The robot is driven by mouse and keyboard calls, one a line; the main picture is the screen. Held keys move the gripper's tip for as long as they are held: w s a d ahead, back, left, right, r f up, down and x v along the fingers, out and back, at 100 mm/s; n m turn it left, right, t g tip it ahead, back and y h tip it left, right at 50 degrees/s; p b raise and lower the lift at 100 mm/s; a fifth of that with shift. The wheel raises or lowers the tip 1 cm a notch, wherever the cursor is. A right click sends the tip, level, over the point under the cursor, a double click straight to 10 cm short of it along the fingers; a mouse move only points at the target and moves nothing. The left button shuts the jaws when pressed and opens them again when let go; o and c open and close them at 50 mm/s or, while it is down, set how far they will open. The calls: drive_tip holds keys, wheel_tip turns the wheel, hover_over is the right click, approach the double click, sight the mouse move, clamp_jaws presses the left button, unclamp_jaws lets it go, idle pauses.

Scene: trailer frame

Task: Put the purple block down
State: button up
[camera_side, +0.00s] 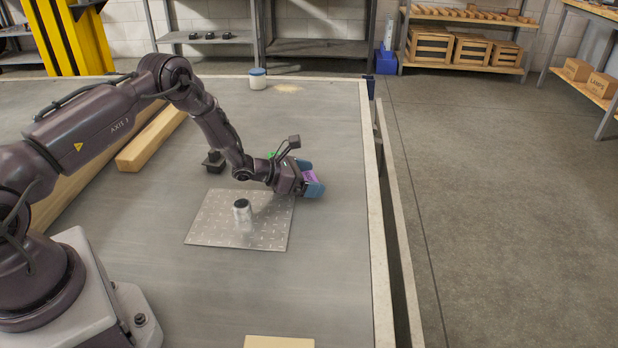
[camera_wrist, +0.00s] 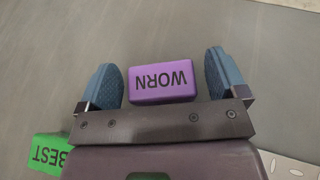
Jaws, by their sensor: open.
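The purple block (camera_wrist: 161,80), marked "WORN", lies between the fingers of my gripper (camera_wrist: 166,80) in the wrist view. Grey surface shows on both sides of it, so neither blue finger touches it. My gripper is open. In the side view, my gripper (camera_side: 314,178) is low over the table beyond the metal plate's upper right corner, with the purple block (camera_side: 311,177) partly hidden by the fingers. The block appears to rest on the grey table.
A green block (camera_wrist: 47,155) marked "BEST" lies beside my gripper. A metal tread plate (camera_side: 215,220) carries a dark-topped cylinder (camera_side: 242,211). Wooden beams (camera_side: 150,138) lie at left, and a blue-lidded jar (camera_side: 257,79) stands at the back. The table's right side is clear.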

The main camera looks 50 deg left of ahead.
drive_tip(key=shift+r, duration=0.1)
drive_tip(key=shift+s+a+r, duration=0.1)
drive_tip(key=shift+s+r, duration=0.05)
drive_tip(key=shift+s, duration=0.05)
drive_tip(key=v, duration=1.1)
drive_tip(key=s+d+r+m+g+h, duration=0.2)
drive_tip(key=s+d+r+m+g, duration=0.2)
drive_tip(key=d+r+m, duration=0.5)
drive_tip(key=s+d+r+m+g+h, duration=0.2)
drive_tip(key=s+d+r+m+g, duration=0.15)
drive_tip(key=d+r+m, duration=0.55)
drive_tip(key=s+a+r+m+y, duration=0.1)
drive_tip(key=s+r+m+y, duration=0.3)
drive_tip(key=s, duration=0.5)
drive_tip(key=s+a+r+m+y, duration=0.2)
drive_tip(key=s+r+m+y, duration=0.3)
drive_tip(key=s+r+m, duration=0.2)
drive_tip(key=s+m, duration=0.2)
drive_tip(key=s, duration=0.1)
drive_tip(key=shift+a+r+m, duration=0.2)
drive_tip(key=shift+r+m, duration=0.1)
drive_tip(key=shift+r, duration=0.05)
